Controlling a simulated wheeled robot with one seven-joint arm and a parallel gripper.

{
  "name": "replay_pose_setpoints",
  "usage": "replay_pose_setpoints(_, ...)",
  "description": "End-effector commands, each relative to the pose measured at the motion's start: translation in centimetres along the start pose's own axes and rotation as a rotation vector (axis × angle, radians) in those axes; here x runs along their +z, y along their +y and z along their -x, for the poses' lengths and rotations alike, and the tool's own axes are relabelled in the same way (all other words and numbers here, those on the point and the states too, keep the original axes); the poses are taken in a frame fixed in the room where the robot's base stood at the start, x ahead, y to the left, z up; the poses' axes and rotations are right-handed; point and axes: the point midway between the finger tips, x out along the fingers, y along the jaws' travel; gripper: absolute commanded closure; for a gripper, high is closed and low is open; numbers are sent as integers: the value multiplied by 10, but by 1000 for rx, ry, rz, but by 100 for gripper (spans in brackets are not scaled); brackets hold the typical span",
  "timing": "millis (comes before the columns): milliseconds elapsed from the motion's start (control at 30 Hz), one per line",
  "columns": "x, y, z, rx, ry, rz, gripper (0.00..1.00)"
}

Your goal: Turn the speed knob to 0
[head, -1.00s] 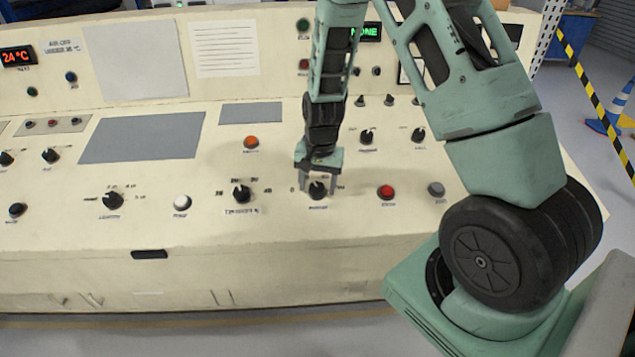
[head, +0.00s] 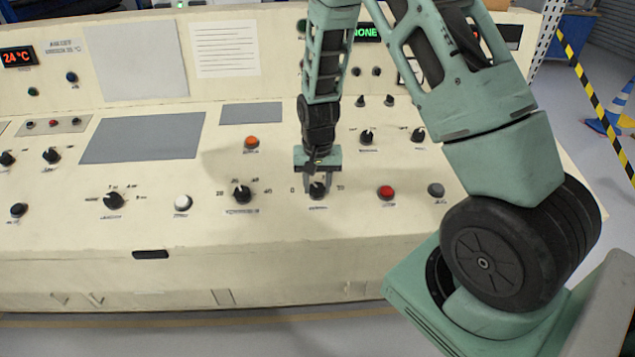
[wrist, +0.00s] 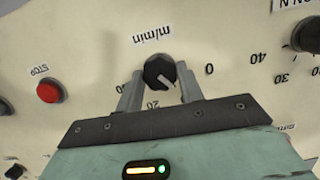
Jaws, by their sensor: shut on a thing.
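The speed knob (head: 317,190) is a small black dial on the cream panel, with a 0 printed to its left in the head view. In the wrist view, where the lettering is upside down, the knob (wrist: 160,72) sits by the "m/min" label. Its white mark points down and right, between the 20 and the 0. My gripper (head: 317,191) comes down over it from above. The gripper's two grey fingers (wrist: 160,82) are shut on the knob, one on each side. Part of the knob's dial scale is hidden by the gripper.
A red STOP button (head: 386,192) is right of the knob; it also shows in the wrist view (wrist: 49,91). Another black knob (head: 242,194) with a 20–40 scale is to the left. An orange button (head: 251,142) is above that one. Bare panel surrounds them.

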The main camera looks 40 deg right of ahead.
Motion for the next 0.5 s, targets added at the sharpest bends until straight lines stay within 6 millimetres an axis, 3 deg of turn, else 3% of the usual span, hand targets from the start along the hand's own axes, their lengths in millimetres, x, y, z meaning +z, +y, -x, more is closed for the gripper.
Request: replay_pose_setpoints(500, 1, -3, 0, 102, 0, 440, 86)
